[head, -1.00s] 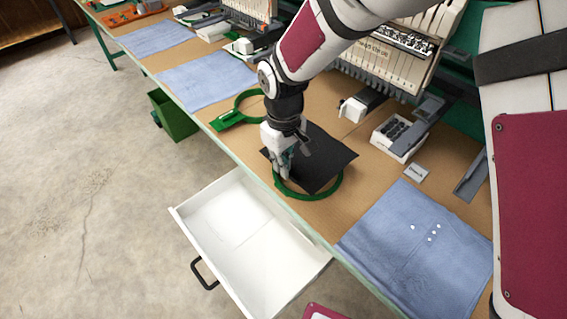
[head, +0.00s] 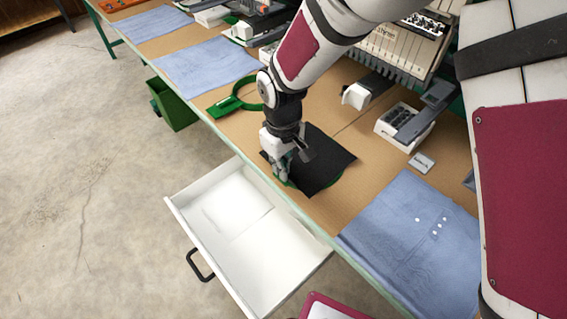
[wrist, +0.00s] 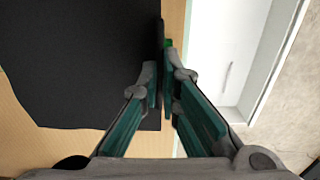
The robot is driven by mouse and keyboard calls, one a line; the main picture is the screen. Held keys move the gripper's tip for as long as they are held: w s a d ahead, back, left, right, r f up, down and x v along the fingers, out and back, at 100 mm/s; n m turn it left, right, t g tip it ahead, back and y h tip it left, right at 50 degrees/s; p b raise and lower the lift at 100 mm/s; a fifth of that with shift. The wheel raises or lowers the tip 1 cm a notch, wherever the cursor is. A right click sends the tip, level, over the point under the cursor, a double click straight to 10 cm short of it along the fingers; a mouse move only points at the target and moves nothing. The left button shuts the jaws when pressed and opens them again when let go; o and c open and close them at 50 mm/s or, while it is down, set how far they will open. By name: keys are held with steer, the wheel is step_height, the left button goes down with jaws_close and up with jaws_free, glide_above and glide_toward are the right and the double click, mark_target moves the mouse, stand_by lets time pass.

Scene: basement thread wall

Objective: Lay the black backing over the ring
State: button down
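The black backing (head: 324,166) is a dark sheet on the brown tabletop, and it covers most of the green ring (head: 343,173). Only slivers of the ring show at the sheet's edges in the head view, and a small green bit (wrist: 168,43) shows in the wrist view. My gripper (head: 281,176) is low at the sheet's left edge, near the table's front edge. In the wrist view, its fingers (wrist: 163,88) are close together with the edge of the backing (wrist: 85,60) between them. How flat the sheet lies under my gripper is hidden.
An open white drawer (head: 298,262) juts out below the table edge. A blue cloth (head: 405,225) lies to the right, another (head: 205,66) farther left. A second green hoop (head: 226,106) lies behind my gripper. A white box (head: 392,132) and machines stand along the back.

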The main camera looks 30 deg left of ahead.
stand_by(0.4)
steer(key=c, duration=1.7)
jaws_free()
steer(key=shift+r, duration=0.15)
step_height(320, 180, up, 12)
steer(key=w+d+r+m+t, duration=0.1)
steer(key=w+d+r+m, duration=0.15)
steer(key=d+r, duration=0.75)
steer(key=s+d+r+m+t, duration=0.1)
steer(key=s+d+r+m, duration=0.15)
steer(key=d, duration=0.45)
steer(key=s+d+r+m+p, duration=0.1)
steer(key=s+d+r+m, duration=0.15)
steer(key=d, duration=0.45)
steer(key=s+d+r+m+t, duration=0.1)
steer(key=s+d+m, duration=0.15)
steer(key=d, duration=0.45)
steer(key=s+d+m, duration=0.1)
steer(key=s+d, duration=0.1)
steer(key=s, duration=0.1)
steer(key=s+d+m, duration=0.1)
steer(key=s+d, duration=0.2)
steer(key=s+d+m+t, duration=0.1)
steer(key=s+d, duration=0.1)
steer(key=s, duration=0.1)
steer(key=shift+d+m, duration=0.2)
steer(key=shift+m, duration=0.1)
